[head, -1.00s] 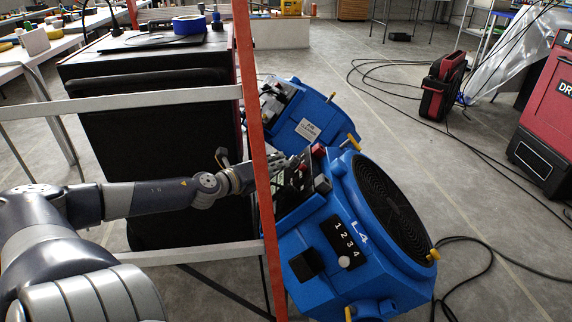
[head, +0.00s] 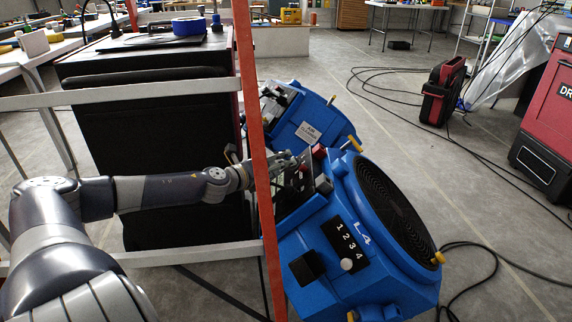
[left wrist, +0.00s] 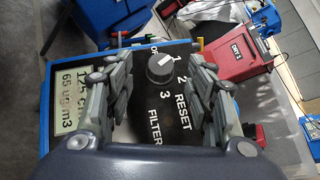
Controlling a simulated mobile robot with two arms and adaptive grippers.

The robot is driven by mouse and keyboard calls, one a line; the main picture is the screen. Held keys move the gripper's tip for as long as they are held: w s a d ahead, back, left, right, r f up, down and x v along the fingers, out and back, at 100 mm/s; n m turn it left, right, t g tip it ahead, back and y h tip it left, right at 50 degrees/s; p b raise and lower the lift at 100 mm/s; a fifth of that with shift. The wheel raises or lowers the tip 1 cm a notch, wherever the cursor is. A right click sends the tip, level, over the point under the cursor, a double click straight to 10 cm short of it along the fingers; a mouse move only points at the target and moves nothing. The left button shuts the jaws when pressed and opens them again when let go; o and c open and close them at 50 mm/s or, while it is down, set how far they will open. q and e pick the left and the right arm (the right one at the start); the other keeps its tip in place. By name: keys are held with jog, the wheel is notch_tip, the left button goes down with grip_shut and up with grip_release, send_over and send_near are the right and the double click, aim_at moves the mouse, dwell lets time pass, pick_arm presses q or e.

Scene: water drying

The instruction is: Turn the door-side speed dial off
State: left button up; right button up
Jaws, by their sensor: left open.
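A round dark dial (left wrist: 161,70) with a white pointer line sits on a black panel in the left wrist view. The panel is lettered OFF, 1, 2, 3, RESET and FILTER, and the pointer is toward the 1. The front blue machine (head: 345,270) stands behind a red post in the head view. My left gripper (head: 285,165) reaches past the post to its upper side. In the left wrist view my left gripper (left wrist: 150,82) is open, with one finger on each side of the dial; contact cannot be told. My right gripper is out of view.
The red post (head: 256,140) and grey rails (head: 130,95) cross close to my left arm. A second blue machine (head: 310,118) stands behind. A pale readout (left wrist: 75,113) is left of the dial. Cables lie on the floor at right; a red machine (head: 550,110) stands there.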

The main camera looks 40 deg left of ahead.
pick_arm(q)
jog(key=shift+x, duration=1.75)
jog(key=c, duration=1.1)
